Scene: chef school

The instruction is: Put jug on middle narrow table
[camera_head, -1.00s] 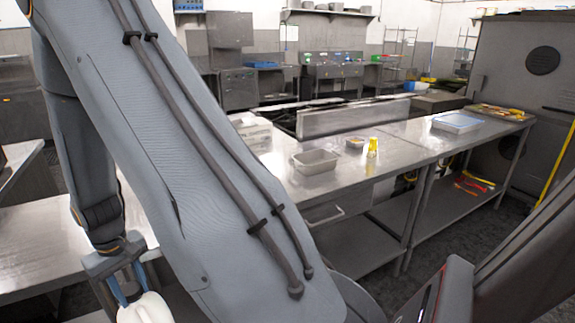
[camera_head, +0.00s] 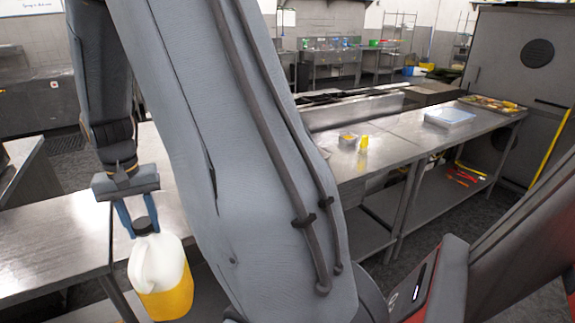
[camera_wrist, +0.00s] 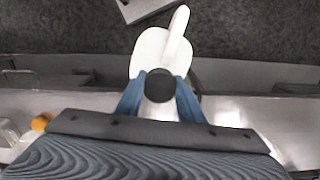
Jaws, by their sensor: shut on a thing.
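The jug (camera_head: 162,277) is white on top and yellow below, with a dark cap. My gripper (camera_head: 142,222) is shut on the jug at its cap and neck, and the jug hangs upright below it. In the wrist view the jug's white top and handle (camera_wrist: 168,50) show beyond the blue fingers of my gripper (camera_wrist: 160,88). In the head view the jug hangs in front of a metal table (camera_head: 50,240) at the left. I cannot tell for sure which table is the middle narrow one.
A long metal counter (camera_head: 400,148) runs to the right, with a yellow bottle (camera_head: 363,145), a small container (camera_head: 347,139) and a blue-white tray (camera_head: 449,117) on it. A lower shelf (camera_head: 440,205) holds red and yellow items. My arm hides the centre of the head view.

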